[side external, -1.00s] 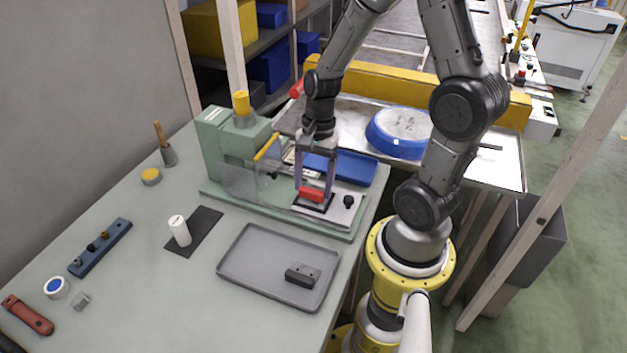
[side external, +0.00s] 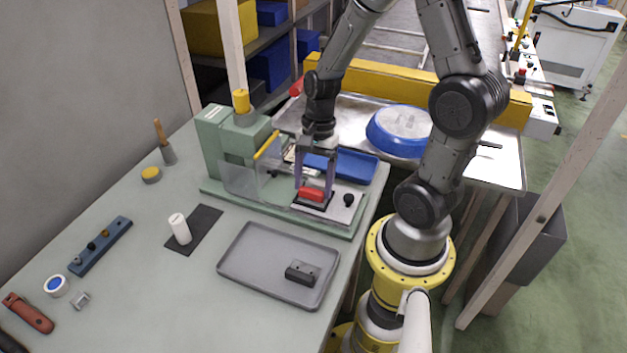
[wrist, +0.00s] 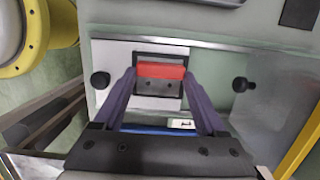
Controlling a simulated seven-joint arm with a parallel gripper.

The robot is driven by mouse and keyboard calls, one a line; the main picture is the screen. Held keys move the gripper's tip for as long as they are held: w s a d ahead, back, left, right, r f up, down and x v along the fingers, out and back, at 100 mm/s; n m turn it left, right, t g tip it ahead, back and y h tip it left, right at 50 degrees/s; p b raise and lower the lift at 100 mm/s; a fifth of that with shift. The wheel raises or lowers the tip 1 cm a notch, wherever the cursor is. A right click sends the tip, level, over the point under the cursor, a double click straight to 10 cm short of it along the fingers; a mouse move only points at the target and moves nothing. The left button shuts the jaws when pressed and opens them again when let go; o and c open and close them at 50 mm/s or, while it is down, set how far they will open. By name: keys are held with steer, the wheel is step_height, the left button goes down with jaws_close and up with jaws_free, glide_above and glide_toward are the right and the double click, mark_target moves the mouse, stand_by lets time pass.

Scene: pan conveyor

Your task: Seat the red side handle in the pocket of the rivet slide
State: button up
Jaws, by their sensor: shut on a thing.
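The red side handle (side external: 312,194) is a short red block at the pocket of the rivet slide (side external: 335,211), a pale metal plate with black knobs on the green press base. In the wrist view the red handle (wrist: 161,71) lies along one edge of the dark-framed pocket (wrist: 160,96), with two small dark holes visible beside it. My gripper (side external: 314,190) is shut on the handle, its purple fingers at the two ends of it. It also shows in the wrist view (wrist: 161,76). Whether the handle rests fully on the pocket floor cannot be told.
The green rivet press (side external: 235,145) with a clear guard stands left of my gripper. A grey tray (side external: 245,265) with a dark block (side external: 302,272) lies in front. A blue tray (side external: 355,166) is behind the slide, and a blue pan (side external: 400,130) sits on the conveyor.

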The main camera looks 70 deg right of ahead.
steer(key=shift+f, duration=0.7)
steer(key=o, duration=1.5)
steer(key=shift+d+r, duration=0.25)
steer(key=shift+r, duration=1)
steer(key=shift+d+r, duration=0.2)
steer(key=shift+r, duration=1)
steer(key=shift+d+r, duration=0.25)
steer(key=shift+r, duration=1)
steer(key=s+a+r+n+t, duration=0.2)
steer(key=r+n, duration=0.2)
steer(key=n, duration=0.2)
steer(key=s+a+r+n+t+h, duration=0.1)
steer(key=s+a+r+n, duration=0.1)
steer(key=n, duration=0.4)
steer(key=s+a+r+n+t+h, duration=0.1)
steer(key=s+a+r+n+t, duration=0.1)
steer(key=r+n, duration=0.4)
steer(key=shift+s+a+r+t, duration=0.2)
steer(key=shift+s+a, duration=0.1)
steer(key=shift+a, duration=0.3)
steer(key=shift+s+a+r+t, duration=0.1)
steer(key=shift+s+a+r, duration=0.15)
steer(key=shift+a, duration=0.3)
